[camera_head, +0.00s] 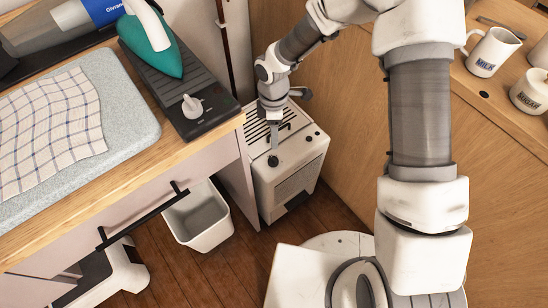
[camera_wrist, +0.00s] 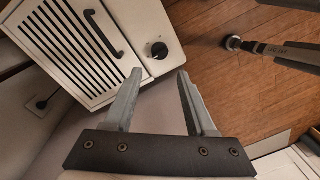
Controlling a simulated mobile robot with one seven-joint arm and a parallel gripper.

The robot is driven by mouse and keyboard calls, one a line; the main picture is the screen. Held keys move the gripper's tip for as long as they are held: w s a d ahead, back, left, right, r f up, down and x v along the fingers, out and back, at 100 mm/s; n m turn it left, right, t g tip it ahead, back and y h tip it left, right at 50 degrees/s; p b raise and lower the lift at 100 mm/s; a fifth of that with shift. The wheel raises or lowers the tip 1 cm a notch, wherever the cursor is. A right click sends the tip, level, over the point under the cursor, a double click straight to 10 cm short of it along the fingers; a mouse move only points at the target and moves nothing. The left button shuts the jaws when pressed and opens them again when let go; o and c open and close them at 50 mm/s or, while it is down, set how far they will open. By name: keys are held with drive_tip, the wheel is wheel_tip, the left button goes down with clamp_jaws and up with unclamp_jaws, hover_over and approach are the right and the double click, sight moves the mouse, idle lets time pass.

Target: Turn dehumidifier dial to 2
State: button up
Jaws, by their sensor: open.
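The dehumidifier (camera_head: 312,160) is a cream box with a slatted top, standing on the floor between the counter end and a wood panel. Its top also shows in the wrist view (camera_wrist: 125,72), with a black handle (camera_wrist: 103,33). The black round dial (camera_wrist: 160,50) sits near one corner of this top; it also shows in the head view (camera_head: 273,161). My gripper (camera_wrist: 159,75) is open, its two grey fingers apart and empty. In the wrist view the dial appears just beyond the gap between the fingertips. The dial's setting is too small to read.
A white bin (camera_head: 197,215) stands left of the dehumidifier, under the counter (camera_head: 150,140). An iron (camera_head: 150,45) and a dark base with a white knob (camera_head: 192,105) lie on the counter. A milk jug (camera_head: 492,52) and sugar pot (camera_head: 530,92) stand at right.

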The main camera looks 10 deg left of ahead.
sight(274, 158)
drive_tip(key=f+b, duration=0.1)
drive_tip(key=f, duration=0.3)
drive_tip(key=f+b, duration=0.1)
drive_tip(key=f, duration=0.2)
drive_tip(key=f+b, duration=0.1)
drive_tip(key=f, duration=0.3)
drive_tip(key=shift+s+d+f, duration=0.15)
drive_tip(key=shift+s+f, duration=0.2)
drive_tip(key=shift+s, duration=0.05)
drive_tip(key=shift+c, duration=0.3)
clamp_jaws()
